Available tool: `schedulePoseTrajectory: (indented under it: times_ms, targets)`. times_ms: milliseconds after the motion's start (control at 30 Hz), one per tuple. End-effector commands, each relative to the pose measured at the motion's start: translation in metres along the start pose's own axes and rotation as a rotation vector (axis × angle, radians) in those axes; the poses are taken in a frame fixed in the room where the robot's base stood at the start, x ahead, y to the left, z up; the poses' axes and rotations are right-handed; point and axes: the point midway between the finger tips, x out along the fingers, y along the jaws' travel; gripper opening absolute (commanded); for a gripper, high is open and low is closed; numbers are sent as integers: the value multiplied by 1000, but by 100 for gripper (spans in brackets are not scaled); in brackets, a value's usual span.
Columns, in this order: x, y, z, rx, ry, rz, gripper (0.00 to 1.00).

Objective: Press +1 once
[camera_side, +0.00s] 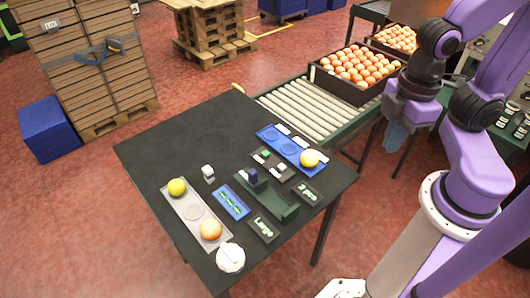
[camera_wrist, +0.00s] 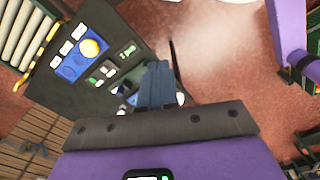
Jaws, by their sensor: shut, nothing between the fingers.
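My gripper (camera_side: 396,136) hangs at the right in the side view, beyond the table's right edge and above table height. Its blue-grey fingers (camera_wrist: 155,85) are together and empty in the wrist view. A small dark panel (camera_side: 273,164) with green and white button-like pieces lies on the black table, beside the blue tray; it also shows in the wrist view (camera_wrist: 103,74). My gripper is well apart from it. The lettering there is too small to read, so I cannot tell which button is +1.
The blue tray (camera_side: 276,138) holds a yellow-orange fruit (camera_side: 310,159). A grey tray (camera_side: 181,203) holds a yellow-green and an orange fruit. A dark green holder (camera_side: 268,200), small signs and a white round item (camera_side: 230,257) share the table (camera_side: 160,150). A roller conveyor (camera_side: 310,105) adjoins behind.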

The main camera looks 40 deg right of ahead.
Motion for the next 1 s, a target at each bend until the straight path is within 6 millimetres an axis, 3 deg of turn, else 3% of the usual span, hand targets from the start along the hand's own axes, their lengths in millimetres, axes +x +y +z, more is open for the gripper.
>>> schedulePoseTrajectory:
  times_ms: [267, 467, 700, 1000]
  targets:
    - [5, 4, -12, 4, 20, -4, 0]
    - [25, 24, -58, 13, 112, -6, 0]
    - [59, 71, -121, 33, 261, 40, 0]
    - [105, 153, -170, 66, 412, 187, 0]
